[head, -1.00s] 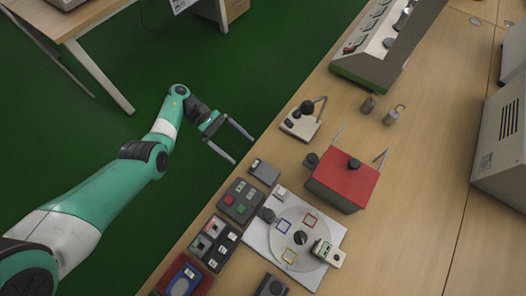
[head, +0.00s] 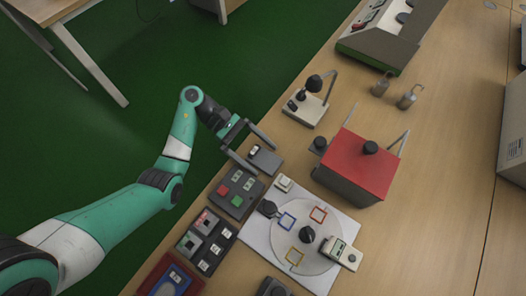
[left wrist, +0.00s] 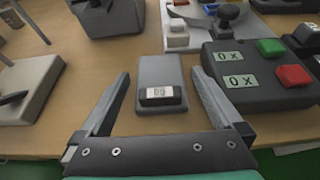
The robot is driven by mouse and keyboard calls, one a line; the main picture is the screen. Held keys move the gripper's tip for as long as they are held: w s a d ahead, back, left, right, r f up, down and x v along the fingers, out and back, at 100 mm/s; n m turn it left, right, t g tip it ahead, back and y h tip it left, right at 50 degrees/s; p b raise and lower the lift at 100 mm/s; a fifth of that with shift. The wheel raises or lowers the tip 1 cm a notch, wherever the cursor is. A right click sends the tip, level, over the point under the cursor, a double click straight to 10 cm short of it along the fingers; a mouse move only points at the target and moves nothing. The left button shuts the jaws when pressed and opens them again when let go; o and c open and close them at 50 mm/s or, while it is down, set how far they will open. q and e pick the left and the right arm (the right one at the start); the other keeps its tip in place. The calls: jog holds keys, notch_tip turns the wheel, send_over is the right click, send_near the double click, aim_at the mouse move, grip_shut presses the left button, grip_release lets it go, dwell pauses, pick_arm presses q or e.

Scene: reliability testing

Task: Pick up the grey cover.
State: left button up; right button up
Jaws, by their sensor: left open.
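A small flat grey piece (head: 267,161) lies on the wooden bench near its left edge. It looks like a plate or cover with a black labelled switch at its near end; I cannot tell whether it is a separate cover. It also shows in the left wrist view (left wrist: 158,72), upright in the picture between my fingers. My left gripper (head: 264,158) is open and empty, its fingers reaching over this piece from the left. In the left wrist view the fingers (left wrist: 161,76) lie on either side of it, apart from it. My right gripper is not in view.
A dark control box (head: 236,193) with red and green buttons stands close beside the grey piece. A small lamp-like device (head: 306,108), a red-topped box (head: 360,165) and a white board with a round dial (head: 330,215) stand nearby.

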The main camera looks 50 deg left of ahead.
aim_at(259, 156)
pick_arm(q)
jog(key=c, duration=1.3)
jog(key=shift+r, duration=0.1)
notch_tip(259, 156, up, 10)
jog(key=p, duration=1)
